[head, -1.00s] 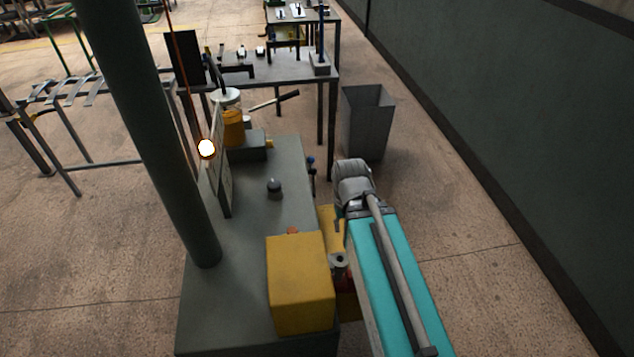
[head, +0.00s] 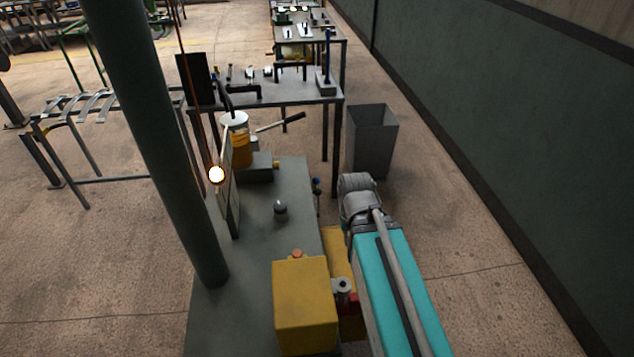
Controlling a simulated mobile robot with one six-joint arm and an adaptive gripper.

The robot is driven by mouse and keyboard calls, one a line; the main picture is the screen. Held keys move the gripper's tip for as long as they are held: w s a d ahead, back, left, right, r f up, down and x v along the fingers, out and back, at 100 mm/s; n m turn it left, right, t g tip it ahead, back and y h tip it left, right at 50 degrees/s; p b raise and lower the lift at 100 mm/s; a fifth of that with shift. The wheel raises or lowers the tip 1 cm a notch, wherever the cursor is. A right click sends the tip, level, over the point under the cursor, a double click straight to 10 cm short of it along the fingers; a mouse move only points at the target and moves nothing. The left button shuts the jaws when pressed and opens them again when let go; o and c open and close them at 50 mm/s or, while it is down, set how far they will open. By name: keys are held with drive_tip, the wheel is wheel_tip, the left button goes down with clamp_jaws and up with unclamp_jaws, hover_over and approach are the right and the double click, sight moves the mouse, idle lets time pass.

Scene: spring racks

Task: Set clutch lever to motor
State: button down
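A grey machine bench (head: 262,235) runs away from me left of my teal arm. A pale lever with a dark grip (head: 281,122) sticks out to the right beyond its far end. My arm's grey joint is to the right of the bench, apart from both levers in the picture. My gripper's fingers are not visible.
A dark green post (head: 165,150) rises at the left. A yellow box (head: 304,310) stands on the bench's near end. A lit bulb (head: 216,174) is beside a panel. A grey bin (head: 372,140) stands by the wall, a worktable (head: 300,98) beyond. Floor right of my arm is clear.

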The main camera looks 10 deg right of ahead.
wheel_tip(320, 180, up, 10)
drive_tip(key=p, duration=0.8)
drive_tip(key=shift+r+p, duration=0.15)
drive_tip(key=shift+p, duration=0.25)
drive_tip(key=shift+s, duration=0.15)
